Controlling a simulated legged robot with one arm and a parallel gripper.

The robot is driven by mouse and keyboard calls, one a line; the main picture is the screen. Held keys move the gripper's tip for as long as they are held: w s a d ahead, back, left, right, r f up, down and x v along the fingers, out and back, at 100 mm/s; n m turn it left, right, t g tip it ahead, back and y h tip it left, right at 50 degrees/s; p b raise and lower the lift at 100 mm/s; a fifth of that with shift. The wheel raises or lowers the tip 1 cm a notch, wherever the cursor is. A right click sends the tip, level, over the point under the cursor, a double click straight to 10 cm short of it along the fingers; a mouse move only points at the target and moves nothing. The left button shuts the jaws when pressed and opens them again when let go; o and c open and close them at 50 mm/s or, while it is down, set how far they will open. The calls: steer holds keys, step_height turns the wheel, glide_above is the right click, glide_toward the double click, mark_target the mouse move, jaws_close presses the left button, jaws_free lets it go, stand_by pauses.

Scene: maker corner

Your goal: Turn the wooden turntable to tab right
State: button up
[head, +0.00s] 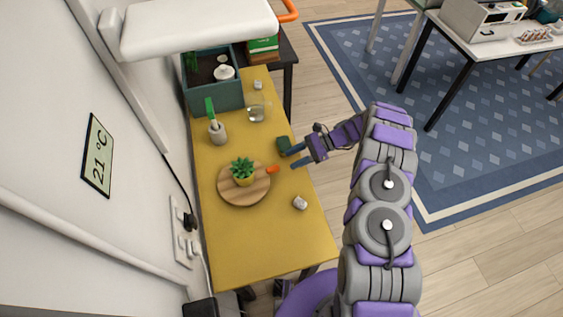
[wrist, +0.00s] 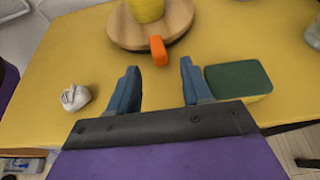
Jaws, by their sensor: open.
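The round wooden turntable (head: 232,193) lies on the yellow table, with a potted succulent (head: 243,172) in a yellow pot on it. Its orange tab (head: 273,170) points right in the head view, toward my gripper. My gripper (head: 293,157) is open and empty at the table's right edge, its blue fingers pointing at the tab. In the wrist view the turntable (wrist: 178,22) is at the top, and the tab (wrist: 158,50) lies ahead of my fingertips (wrist: 160,75), roughly between them and apart from them.
A green sponge (wrist: 238,79) lies right beside my right finger in the wrist view. A crumpled whitish lump (wrist: 75,97) lies left. A glass (head: 258,110), a pot with a green-handled tool (head: 216,130) and a teal planter box (head: 220,97) stand farther back on the yellow table (head: 260,245).

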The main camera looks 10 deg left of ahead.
steer(key=v, duration=0.9)
steer(key=shift+w+d+p, duration=0.15)
steer(key=shift+d+p, duration=0.05)
steer(key=shift+p, duration=0.15)
